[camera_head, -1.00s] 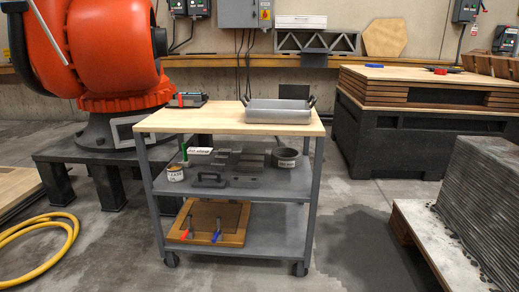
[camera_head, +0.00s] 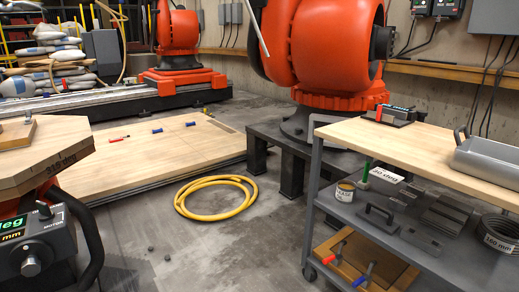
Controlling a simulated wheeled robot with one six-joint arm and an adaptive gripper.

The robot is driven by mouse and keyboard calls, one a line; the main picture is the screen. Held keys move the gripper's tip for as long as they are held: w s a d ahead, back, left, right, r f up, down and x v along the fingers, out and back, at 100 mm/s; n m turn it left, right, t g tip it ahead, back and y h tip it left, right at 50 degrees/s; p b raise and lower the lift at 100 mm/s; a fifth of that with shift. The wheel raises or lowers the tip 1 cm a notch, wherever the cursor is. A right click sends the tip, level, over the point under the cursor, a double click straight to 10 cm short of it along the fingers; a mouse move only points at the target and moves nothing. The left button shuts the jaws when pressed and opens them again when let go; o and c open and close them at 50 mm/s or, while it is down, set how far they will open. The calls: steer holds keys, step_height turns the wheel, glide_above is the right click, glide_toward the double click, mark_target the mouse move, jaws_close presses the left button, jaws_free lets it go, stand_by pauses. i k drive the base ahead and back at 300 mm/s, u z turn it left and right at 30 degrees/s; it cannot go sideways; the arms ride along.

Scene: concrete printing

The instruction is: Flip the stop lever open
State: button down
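I cannot pick out a stop lever for certain in this view. At the left edge stands a many-sided wooden turntable (camera_head: 50,152) with an angle label on its rim, on an orange base. A black control box (camera_head: 38,240) in front of it has green and yellow displays, a silver knob (camera_head: 31,266) and a small black knob on top. My gripper is not in view.
The cart (camera_head: 440,150) at the right holds a grey metal tray (camera_head: 488,160) on top and tools below. A yellow hose (camera_head: 215,196) lies coiled on the floor. A low wooden platform (camera_head: 150,158) lies behind it. An orange robot (camera_head: 325,50) stands behind the cart.

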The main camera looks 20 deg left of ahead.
mark_target(28, 114)
steer(key=u, duration=1)
steer(key=i, duration=1.1)
steer(key=u, duration=0.9)
steer(key=i, duration=1.2)
steer(key=u, duration=0.15)
